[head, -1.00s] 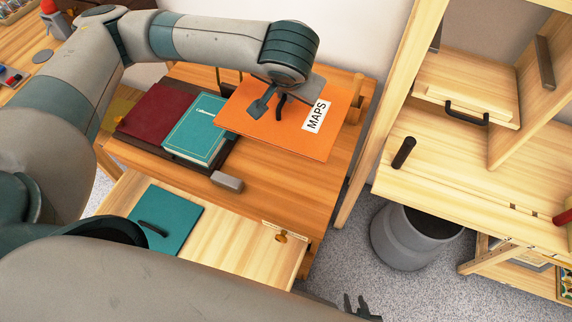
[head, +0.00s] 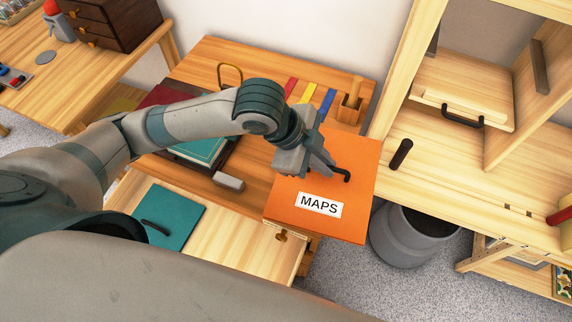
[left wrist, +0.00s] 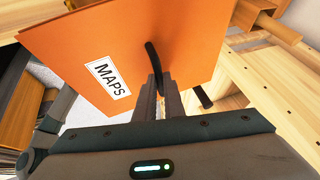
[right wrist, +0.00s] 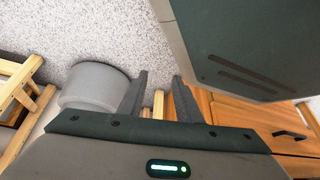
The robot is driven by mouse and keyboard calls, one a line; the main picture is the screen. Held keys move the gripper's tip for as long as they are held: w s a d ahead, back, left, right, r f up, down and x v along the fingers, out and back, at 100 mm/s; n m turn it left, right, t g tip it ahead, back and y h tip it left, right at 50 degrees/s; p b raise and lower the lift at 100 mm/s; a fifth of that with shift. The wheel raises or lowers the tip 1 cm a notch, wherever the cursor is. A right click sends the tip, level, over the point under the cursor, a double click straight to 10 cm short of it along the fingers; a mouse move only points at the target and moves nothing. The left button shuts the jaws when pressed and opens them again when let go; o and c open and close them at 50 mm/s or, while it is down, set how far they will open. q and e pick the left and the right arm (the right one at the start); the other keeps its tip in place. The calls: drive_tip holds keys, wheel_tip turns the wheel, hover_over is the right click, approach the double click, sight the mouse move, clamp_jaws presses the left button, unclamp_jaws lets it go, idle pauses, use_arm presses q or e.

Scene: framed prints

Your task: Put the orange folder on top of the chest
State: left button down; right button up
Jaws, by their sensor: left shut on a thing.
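The orange folder (head: 352,223), with a white MAPS label and a black handle, is in the head view, above the right front of the wooden desk. My left gripper (head: 335,172) is shut on its black handle; the left wrist view shows the fingers (left wrist: 163,85) at the handle and the folder (left wrist: 180,40) beyond them. A dark brown chest with small drawers (head: 118,28) stands at the top left of the head view, partly cut off, apart from the folder. My right gripper (right wrist: 160,90) is open and empty in the right wrist view.
The desk (head: 205,70) holds a teal book, a grey block (head: 229,182), coloured strips and a small wooden holder (head: 350,107). A teal folder (head: 170,215) lies in the open drawer. A grey bin (head: 400,250) and a light wooden shelf unit (head: 450,165) stand right.

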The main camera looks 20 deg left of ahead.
use_arm(q)
drive_tip(key=shift+s+d+m, duration=0.3)
drive_tip(key=shift+d+m, duration=0.05)
drive_tip(key=shift+m, duration=0.25)
use_arm(e)
drive_tip(key=shift+s+d+f, duration=0.15)
drive_tip(key=shift+s+d, duration=0.05)
drive_tip(key=shift+s, duration=0.15)
drive_tip(key=shift+w, duration=0.15)
use_arm(q)
drive_tip(key=shift+g, duration=0.3)
